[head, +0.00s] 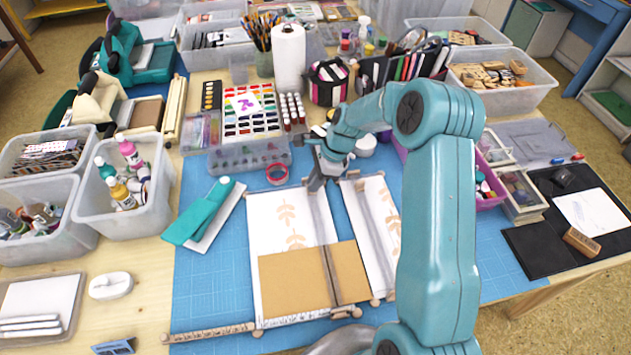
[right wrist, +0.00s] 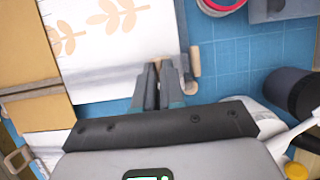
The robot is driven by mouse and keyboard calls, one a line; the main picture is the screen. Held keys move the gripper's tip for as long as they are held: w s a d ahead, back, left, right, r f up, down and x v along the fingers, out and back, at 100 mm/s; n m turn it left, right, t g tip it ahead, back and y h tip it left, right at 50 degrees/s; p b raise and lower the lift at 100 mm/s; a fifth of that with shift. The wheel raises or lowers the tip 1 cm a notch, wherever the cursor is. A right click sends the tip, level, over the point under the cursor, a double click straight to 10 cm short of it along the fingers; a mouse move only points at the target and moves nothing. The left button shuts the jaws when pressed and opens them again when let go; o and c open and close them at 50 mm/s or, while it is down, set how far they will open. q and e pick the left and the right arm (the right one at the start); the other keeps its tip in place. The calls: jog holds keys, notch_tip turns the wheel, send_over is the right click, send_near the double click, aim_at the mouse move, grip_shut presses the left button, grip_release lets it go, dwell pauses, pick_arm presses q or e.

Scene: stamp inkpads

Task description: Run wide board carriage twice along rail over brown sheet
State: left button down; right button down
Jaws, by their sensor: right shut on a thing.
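The wide board (head: 252,262) lies on the blue mat with a white leaf-printed sheet (head: 262,225). The brown sheet (head: 292,285) lies across its near part. The grey rail (head: 331,275) runs lengthwise over both sheets; it also shows in the right wrist view (right wrist: 28,91). My right gripper (head: 318,184) is at the rail's far end, beyond the brown sheet. In the right wrist view the gripper (right wrist: 158,72) is shut on the carriage, which its fingers mostly hide. A wooden tab (right wrist: 194,61) is beside the fingers. My left gripper is not in view.
A narrower board with a white sheet (head: 384,204) lies close on the right, partly behind my right arm. A teal stapler-like tool (head: 205,214) lies left.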

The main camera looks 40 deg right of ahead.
jog(key=shift+d, duration=0.2)
dwell(0.3)
jog(key=c, duration=1.5)
grip_release()
jog(key=v, duration=1.6)
jog(key=shift+r, duration=0.2)
